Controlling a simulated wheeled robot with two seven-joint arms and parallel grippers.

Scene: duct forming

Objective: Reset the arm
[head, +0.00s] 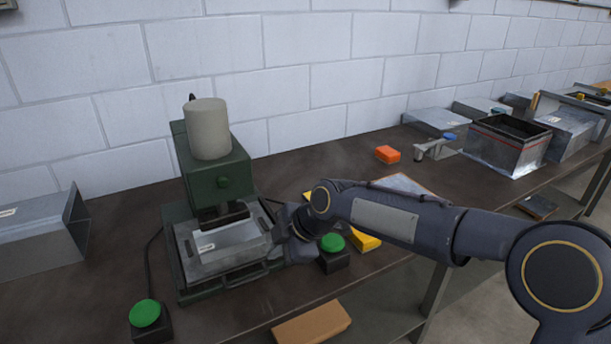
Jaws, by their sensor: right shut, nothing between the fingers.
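My right arm (388,216) comes in from the right and reaches across the bench to the green press (215,165). My right gripper (297,250) is at the arm's left end, shut, beside the right edge of the press's base. It is close to the green button on the right (332,242); I cannot tell whether it touches anything. A metal sheet piece (228,243) with a white label lies in the press under the head. My left gripper is not in view.
A second green button (145,313) stands front left. A duct piece (40,235) lies at the left. An orange block (388,154), a yellow object (366,241) and a brown block (312,323) are on the dark bench (120,205). Metal boxes (505,145) stand at the back right.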

